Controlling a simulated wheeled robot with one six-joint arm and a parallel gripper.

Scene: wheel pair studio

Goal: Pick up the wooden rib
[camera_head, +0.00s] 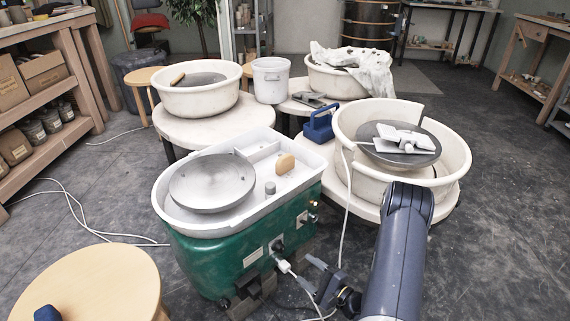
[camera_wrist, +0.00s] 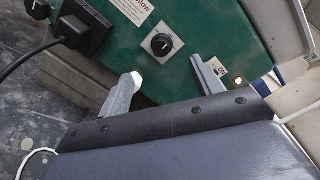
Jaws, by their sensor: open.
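A small tan wooden rib (camera_head: 285,164) stands on the right part of the white splash tray (camera_head: 228,216) of the green pottery wheel. My gripper (camera_head: 306,276) is low in front of the green housing, below the tray and the rib. In the wrist view my gripper (camera_wrist: 167,72) is open, with nothing between its fingers, facing the green side panel (camera_wrist: 175,85) with its black knob. No rib shows in the wrist view.
A grey wheel head (camera_head: 212,183) and a small grey cylinder (camera_head: 270,187) are near the rib. A black plug and cable (camera_wrist: 85,28) are at the panel. A blue tool caddy (camera_head: 319,126) and cream basin (camera_head: 455,165) stand behind right. A round stool (camera_head: 90,285) is front left.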

